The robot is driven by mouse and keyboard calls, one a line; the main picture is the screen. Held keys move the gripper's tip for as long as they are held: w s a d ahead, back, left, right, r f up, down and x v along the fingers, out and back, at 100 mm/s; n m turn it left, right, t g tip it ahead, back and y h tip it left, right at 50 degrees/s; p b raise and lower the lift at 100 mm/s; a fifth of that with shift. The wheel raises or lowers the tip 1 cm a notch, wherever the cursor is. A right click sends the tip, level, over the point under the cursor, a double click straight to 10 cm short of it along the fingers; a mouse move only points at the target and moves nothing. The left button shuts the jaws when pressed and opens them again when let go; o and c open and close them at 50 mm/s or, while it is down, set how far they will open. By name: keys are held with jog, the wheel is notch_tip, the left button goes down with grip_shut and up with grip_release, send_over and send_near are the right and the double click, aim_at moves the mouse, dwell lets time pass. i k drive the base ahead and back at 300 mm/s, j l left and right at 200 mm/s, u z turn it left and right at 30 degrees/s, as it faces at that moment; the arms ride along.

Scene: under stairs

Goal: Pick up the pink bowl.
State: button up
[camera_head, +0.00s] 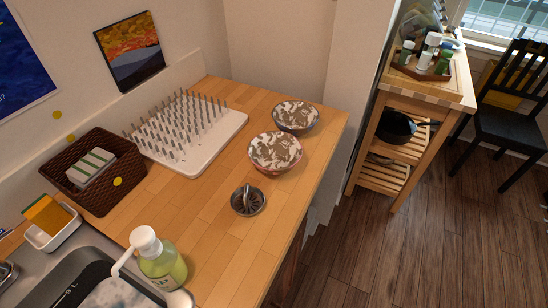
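The pink bowl (275,153) stands upright on the wooden counter, near its right edge. It has a pinkish-red outside and a mottled grey-brown and white inside. A second, grey-rimmed bowl (296,117) with a similar mottled inside stands just behind it and to the right, very close to it; I cannot tell whether they touch. My gripper is not in view.
A small dark metal strainer (248,200) lies in front of the pink bowl. A white pegged drying rack (190,131) is to its left. A brown basket (93,172), green soap bottle (161,262) and sink (84,284) are further left and front. Bare counter (215,225) lies between.

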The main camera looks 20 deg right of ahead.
aim_at(275, 153)
jog(key=i+l, duration=0.1)
jog(key=l, duration=0.3)
jog(key=i+l+z, duration=0.15)
jog(key=l, duration=0.25)
jog(key=i+l, duration=0.1)
jog(key=l, duration=0.3)
jog(key=i+l+z, duration=0.15)
jog(key=l, duration=0.2)
